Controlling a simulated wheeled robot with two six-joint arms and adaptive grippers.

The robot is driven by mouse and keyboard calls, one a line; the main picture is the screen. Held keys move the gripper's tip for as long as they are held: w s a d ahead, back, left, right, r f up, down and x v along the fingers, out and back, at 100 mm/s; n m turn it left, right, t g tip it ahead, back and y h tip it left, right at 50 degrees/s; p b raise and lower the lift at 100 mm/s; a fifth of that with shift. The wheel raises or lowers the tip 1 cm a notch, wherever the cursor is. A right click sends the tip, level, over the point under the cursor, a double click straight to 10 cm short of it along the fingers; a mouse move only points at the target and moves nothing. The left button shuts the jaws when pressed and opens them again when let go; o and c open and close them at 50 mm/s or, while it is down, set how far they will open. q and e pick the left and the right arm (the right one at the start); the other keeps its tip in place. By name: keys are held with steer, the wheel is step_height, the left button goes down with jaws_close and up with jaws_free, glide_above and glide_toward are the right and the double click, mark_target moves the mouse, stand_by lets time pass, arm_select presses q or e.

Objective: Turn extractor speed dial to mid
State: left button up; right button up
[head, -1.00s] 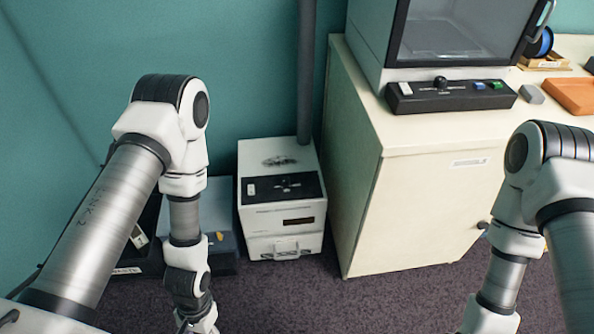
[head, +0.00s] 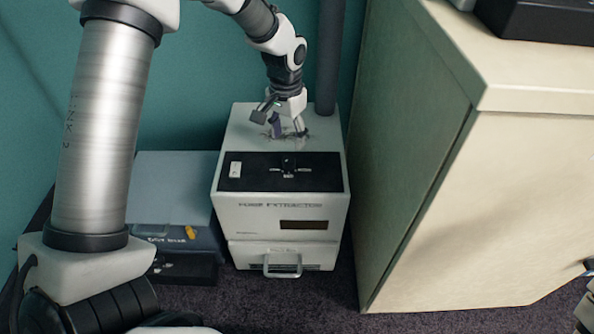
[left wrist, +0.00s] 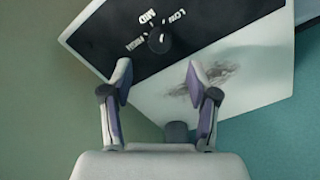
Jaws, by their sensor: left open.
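The fume extractor (head: 235,215) is a white box on the floor with a black control panel on top. Its dark speed dial (head: 289,162) stands in the middle of that panel. In the left wrist view the dial (left wrist: 159,41) has LOW, MID and HIGH printed around it; I cannot tell for sure which its pointer faces. My left gripper (head: 283,128) is above the extractor's top, behind the panel. In the left wrist view the left gripper (left wrist: 159,71) is open and empty, with the dial just beyond and between its fingertips, apart from them.
A grey pipe (head: 330,60) rises behind the extractor. A white switch (head: 236,169) sits left of the dial. Carpet (head: 300,305) is free in front.

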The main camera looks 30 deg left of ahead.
mark_target(289, 159)
arm_select(q)
step_height(289, 159, down, 8)
steer(key=b, duration=0.3)
jaws_close()
